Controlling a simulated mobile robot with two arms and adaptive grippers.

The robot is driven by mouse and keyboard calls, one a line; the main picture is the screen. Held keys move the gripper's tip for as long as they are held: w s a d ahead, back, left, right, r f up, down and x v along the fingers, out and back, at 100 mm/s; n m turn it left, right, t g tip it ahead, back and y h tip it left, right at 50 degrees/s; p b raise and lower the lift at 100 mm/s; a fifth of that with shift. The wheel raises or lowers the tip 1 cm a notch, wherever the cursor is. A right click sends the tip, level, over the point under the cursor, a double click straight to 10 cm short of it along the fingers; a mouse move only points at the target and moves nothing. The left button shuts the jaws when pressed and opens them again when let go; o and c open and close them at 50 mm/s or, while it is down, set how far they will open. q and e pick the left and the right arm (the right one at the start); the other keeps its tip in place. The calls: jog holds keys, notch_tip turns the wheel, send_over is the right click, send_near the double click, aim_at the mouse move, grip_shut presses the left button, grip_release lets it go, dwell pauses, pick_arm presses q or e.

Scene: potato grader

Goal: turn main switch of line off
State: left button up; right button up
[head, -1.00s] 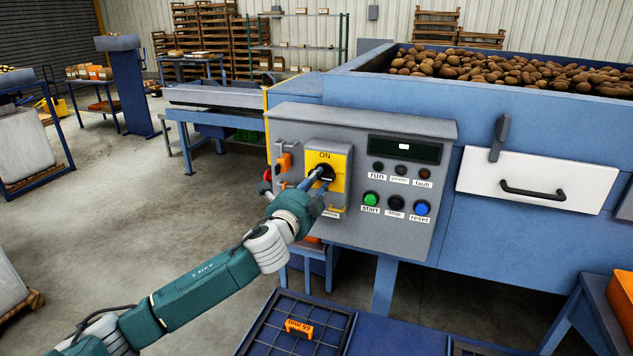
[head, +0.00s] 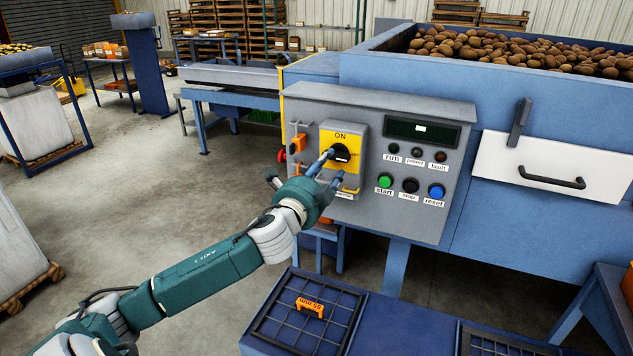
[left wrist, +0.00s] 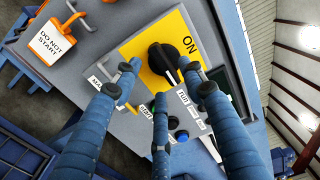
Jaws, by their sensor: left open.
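The main switch is a black rotary knob (head: 341,152) on a yellow plate (head: 356,134) marked ON at its top, on the grey control panel. My left gripper (head: 330,172) is open in front of the plate, at the knob's lower side. In the left wrist view its fingers (left wrist: 160,82) are spread around the knob's near side, with nothing between them. Contact with the knob cannot be told. My right gripper is out of view.
Start, stop and reset buttons (head: 410,186) sit right of the switch. An orange DO NOT START tag (left wrist: 55,42) and a red button (head: 282,156) are at the panel's left side. A blue table with a grid tray (head: 275,335) stands below; open floor lies left.

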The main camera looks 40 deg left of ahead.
pick_arm(q)
jog(key=v, duration=0.8)
jog(key=shift+s, duration=0.4)
jog(key=shift+d, duration=0.1)
